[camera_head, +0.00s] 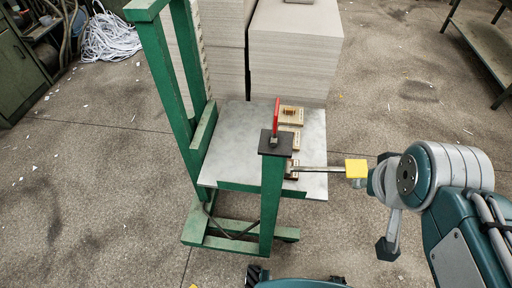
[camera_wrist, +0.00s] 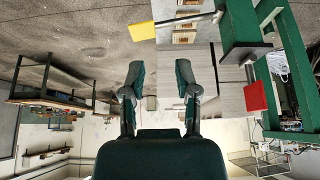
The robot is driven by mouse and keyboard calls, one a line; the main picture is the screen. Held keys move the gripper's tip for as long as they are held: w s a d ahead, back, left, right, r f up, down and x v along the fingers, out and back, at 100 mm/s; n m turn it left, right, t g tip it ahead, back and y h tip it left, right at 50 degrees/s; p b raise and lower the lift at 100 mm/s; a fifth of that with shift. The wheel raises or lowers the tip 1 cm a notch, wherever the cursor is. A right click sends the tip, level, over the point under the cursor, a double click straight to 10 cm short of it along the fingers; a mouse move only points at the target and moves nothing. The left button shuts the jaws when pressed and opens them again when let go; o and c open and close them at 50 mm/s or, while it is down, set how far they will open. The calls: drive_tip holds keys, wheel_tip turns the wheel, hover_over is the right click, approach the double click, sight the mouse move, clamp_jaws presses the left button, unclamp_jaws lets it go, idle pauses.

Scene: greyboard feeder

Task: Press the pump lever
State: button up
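A flat metal lever with a yellow block end (camera_head: 356,168) sticks out to the right from the front of the metal-topped green stand. The yellow end also shows in the wrist view (camera_wrist: 141,31), which is upside down. A red-handled lever (camera_head: 276,112) stands on the black-topped green post; its red end is in the wrist view (camera_wrist: 255,97). No label shows which one is the pump lever. My gripper (camera_wrist: 160,80) is open and empty, its two fingers spread apart. In the head view my gripper (camera_head: 386,203) is at the right, close to the yellow end; contact cannot be told.
The metal table top (camera_head: 226,157) carries small wooden blocks (camera_head: 291,113) in a row. Grey board stacks (camera_head: 296,52) stand behind it. A green metal bench (camera_head: 482,48) is at the far right. The concrete floor left of the stand is mostly clear.

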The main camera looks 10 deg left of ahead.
drive_tip(key=shift+c, duration=0.3)
clamp_jaws()
drive_tip(key=w+d+m+g+h, duration=0.1)
drive_tip(key=w+m+g, duration=0.4)
drive_tip(key=w+m, duration=1)
drive_tip(key=shift+w+m+g+h, duration=0.15)
drive_tip(key=shift+m+g+h, duration=0.25)
drive_tip(key=shift+m, duration=1.1)
drive_tip(key=shift+d+f, duration=0.1)
